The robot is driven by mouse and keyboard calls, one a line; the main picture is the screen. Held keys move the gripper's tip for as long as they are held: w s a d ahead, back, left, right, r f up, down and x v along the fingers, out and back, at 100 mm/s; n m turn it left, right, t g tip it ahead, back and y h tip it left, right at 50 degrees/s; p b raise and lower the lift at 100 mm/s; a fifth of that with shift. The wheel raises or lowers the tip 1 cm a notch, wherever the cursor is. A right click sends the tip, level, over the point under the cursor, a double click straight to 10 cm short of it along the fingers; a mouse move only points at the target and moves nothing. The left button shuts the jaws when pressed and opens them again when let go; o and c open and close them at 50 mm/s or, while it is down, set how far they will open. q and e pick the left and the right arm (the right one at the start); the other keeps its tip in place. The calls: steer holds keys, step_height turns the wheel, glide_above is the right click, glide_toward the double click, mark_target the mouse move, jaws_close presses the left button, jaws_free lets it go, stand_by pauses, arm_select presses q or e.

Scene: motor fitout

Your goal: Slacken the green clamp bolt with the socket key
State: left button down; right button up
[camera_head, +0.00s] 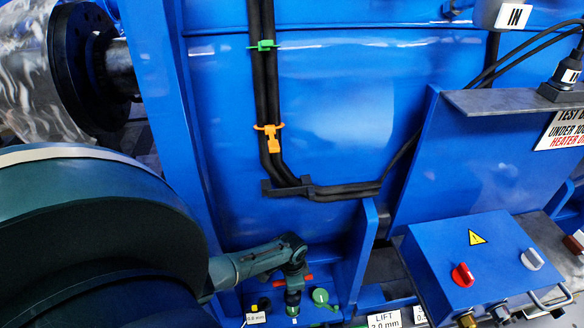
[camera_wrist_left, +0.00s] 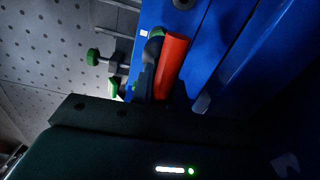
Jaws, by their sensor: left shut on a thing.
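My left gripper (camera_head: 293,274) is low at the foot of the blue motor housing. It is shut on the red handle of the socket key (camera_head: 308,278), whose red ends show on both sides of the fingers. The red handle (camera_wrist_left: 172,65) also stands out in the left wrist view. Directly below the gripper is a dark upright part with a green band (camera_head: 293,298); I cannot tell whether this is the clamp bolt or if the key is seated on it. A round green head (camera_head: 320,296) lies just right. My right gripper is not in view.
A "0.0 mm" label (camera_head: 255,318) and a "LIFT 2.0 mm" label (camera_head: 385,320) flank the spot. A blue upright rib (camera_head: 362,250) stands close on the right, and a blue switch box (camera_head: 480,265) beyond it. Black cables (camera_head: 267,90) run down the housing above.

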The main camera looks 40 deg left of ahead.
arm_select(q)
step_height(320, 180, down, 3)
steer(key=b, duration=0.3)
steer(key=shift+f+m, duration=0.1)
steer(key=shift+m, duration=0.3)
steer(key=shift+f+b, duration=0.3)
steer(key=shift+f, duration=0.1)
steer(key=shift+f+b, duration=0.7)
steer(key=shift+f, duration=0.1)
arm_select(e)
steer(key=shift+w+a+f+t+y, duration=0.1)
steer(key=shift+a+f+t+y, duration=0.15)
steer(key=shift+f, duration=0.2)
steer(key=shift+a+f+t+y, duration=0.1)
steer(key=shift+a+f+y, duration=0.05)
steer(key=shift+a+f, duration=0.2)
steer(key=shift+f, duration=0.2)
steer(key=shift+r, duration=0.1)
arm_select(q)
steer(key=shift+f, duration=0.2)
